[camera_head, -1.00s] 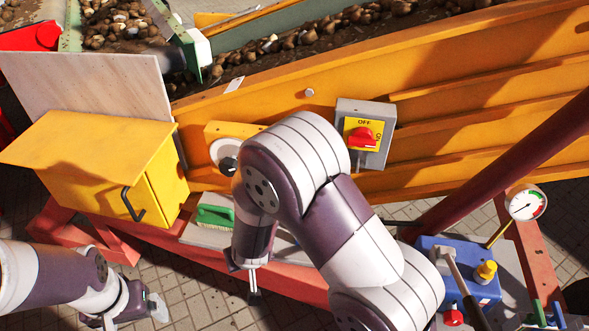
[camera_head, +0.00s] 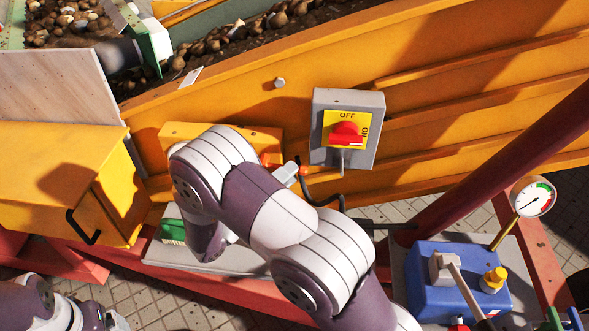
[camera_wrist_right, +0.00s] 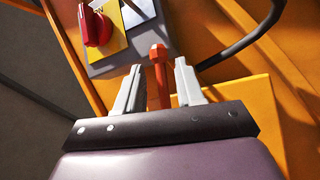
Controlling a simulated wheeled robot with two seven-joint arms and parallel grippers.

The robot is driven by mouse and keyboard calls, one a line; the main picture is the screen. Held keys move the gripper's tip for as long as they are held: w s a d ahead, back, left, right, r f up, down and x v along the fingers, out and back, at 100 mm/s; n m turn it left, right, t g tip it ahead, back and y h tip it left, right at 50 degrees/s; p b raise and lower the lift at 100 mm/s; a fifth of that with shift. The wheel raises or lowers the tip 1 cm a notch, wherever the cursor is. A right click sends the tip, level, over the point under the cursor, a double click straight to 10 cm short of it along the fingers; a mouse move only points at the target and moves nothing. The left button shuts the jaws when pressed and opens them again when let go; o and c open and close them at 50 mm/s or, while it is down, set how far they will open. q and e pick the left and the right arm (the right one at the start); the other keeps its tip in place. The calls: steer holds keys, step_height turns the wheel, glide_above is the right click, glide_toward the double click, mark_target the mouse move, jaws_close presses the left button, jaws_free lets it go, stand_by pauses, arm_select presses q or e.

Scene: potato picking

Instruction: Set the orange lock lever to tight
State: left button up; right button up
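The orange lock lever (camera_wrist_right: 157,75) stands between the two fingers of my right gripper (camera_wrist_right: 160,88) in the right wrist view. The fingers are apart, with a narrow gap visible on each side of the lever. In the head view my right gripper (camera_head: 287,172) is in front of the yellow panel, mostly hidden by my right arm. Only small orange-red bits of the lever (camera_head: 303,171) show beside it. The lever's base and any tight marking are hidden. My left gripper (camera_head: 117,321) is partly cut off at the bottom left; its fingers are unclear.
A grey switch box (camera_head: 320,146) with a red knob (camera_head: 346,134) is just right of my right gripper. A black cable (camera_head: 326,199) hangs below it. A blue unit (camera_head: 430,275) and a gauge (camera_head: 533,197) stand at lower right. A yellow cabinet (camera_head: 60,165) is at left.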

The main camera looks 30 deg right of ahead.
steer(key=shift+x, duration=1.5)
jaws_close()
